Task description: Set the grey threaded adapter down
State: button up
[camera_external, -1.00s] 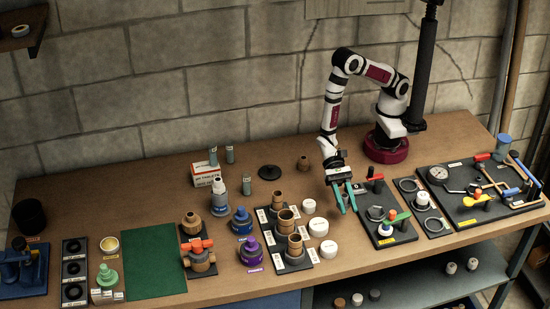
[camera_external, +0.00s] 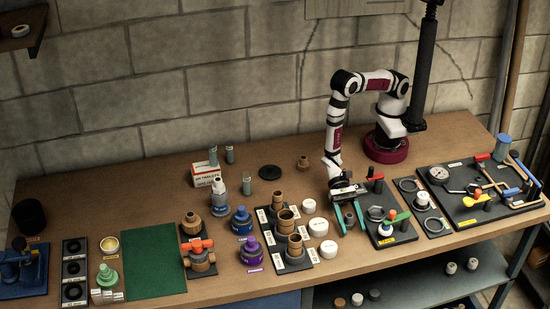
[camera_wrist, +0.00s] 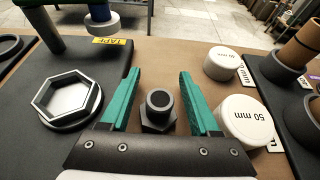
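The grey threaded adapter (camera_wrist: 158,108) stands upright on the brown bench, its hollow round neck up and its hex collar low. My gripper (camera_wrist: 158,73) is open, with one teal finger on each side of the adapter and a visible gap to both. In the external view, my gripper (camera_external: 350,230) reaches down to the bench between the white caps and the black tape board, and the adapter (camera_external: 349,219) shows small and dark between the fingers.
White caps, one marked 50 mm (camera_wrist: 245,120), stand close to the right finger in the wrist view. The black tape board (camera_wrist: 100,68) with a hexagonal ring (camera_wrist: 68,98) lies close to the left finger. A black board with brown fittings (camera_external: 293,262) stands beyond the caps.

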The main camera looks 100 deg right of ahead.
jog(key=shift+d+r, duration=0.2)
jog(key=shift+d, duration=0.05)
jog(key=v, duration=1.1)
jog(key=shift+d+r, duration=0.1)
jog(key=shift+d, duration=0.15)
jog(key=s+d+r+n+g+h, duration=0.1)
jog(key=s+d+r+n+g, duration=0.1)
jog(key=s+r+n, duration=0.3)
jog(key=s+d+r+n+g+h, duration=0.1)
jog(key=s+d+r+n+g, duration=0.15)
jog(key=r, duration=0.55)
jog(key=s+d+r+n+t+h, duration=0.2)
jog(key=s+d+h, duration=0.1)
jog(key=d, duration=0.5)
jog(key=s+d+r+n+t+h, duration=0.1)
jog(key=s+d+n+t+h, duration=0.1)
jog(key=d+h, duration=0.4)
jog(key=shift+s+d+r+n+h, duration=0.35)
jog(key=shift+s+d+n, duration=0.1)
jog(key=shift+s+d, duration=0.75)
